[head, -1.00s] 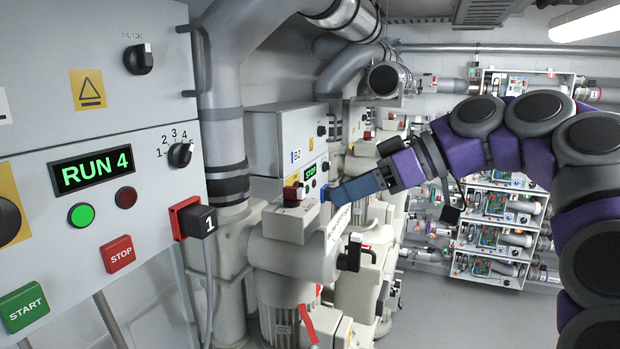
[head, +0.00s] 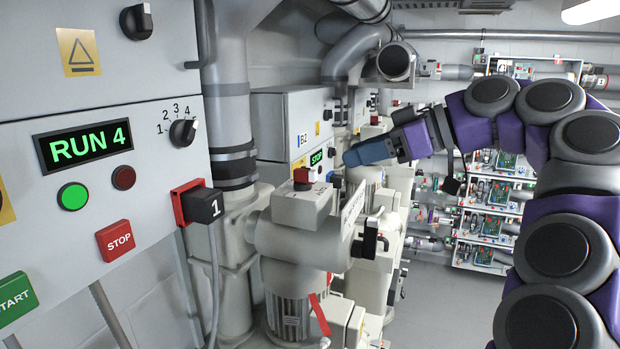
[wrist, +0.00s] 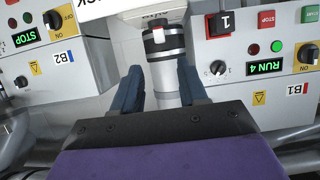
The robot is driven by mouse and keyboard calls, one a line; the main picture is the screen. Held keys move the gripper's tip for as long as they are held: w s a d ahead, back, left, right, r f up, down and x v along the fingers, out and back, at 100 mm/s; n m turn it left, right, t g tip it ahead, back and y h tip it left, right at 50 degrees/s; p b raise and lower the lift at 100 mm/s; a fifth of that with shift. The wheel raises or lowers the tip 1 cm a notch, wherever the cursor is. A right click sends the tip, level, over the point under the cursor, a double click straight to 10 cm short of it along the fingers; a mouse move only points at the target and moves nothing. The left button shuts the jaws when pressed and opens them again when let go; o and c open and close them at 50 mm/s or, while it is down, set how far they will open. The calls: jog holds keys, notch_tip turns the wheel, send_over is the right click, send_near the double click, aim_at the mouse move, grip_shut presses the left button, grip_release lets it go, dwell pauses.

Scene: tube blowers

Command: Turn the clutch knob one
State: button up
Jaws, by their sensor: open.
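The B1 panel stands at left with a RUN 4 display (head: 83,145), a selector knob (head: 184,132) and a black plug marked 1 (head: 204,206). The B2 cabinet (head: 283,122) stands behind the blower. Shelves (head: 500,200) stand at the back right; floor there is clear.

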aim_at(311, 170)
jog(key=x, duration=0.3)
jog(key=b+x, duration=0.1)
jog(key=x, duration=0.2)
jog(key=shift+s+a, duration=0.2)
jog(key=shift+w+a+f, duration=0.1)
jog(key=shift+w+f, duration=0.25)
jog(key=shift+w, duration=0.05)
jog(key=shift+w+a+f, duration=0.3)
jog(key=shift+a+f, duration=0.05)
jog(key=shift+a, duration=0.1)
jog(key=a, duration=0.3)
jog(key=a+f, duration=0.1)
jog(key=shift+w+a, duration=0.35)
jog(key=shift+a, duration=0.05)
jog(key=shift+d+r, duration=0.1)
jog(key=shift+d, duration=0.95)
jog(key=c, duration=0.4)
jog(key=shift+s, duration=0.15)
grip_shut()
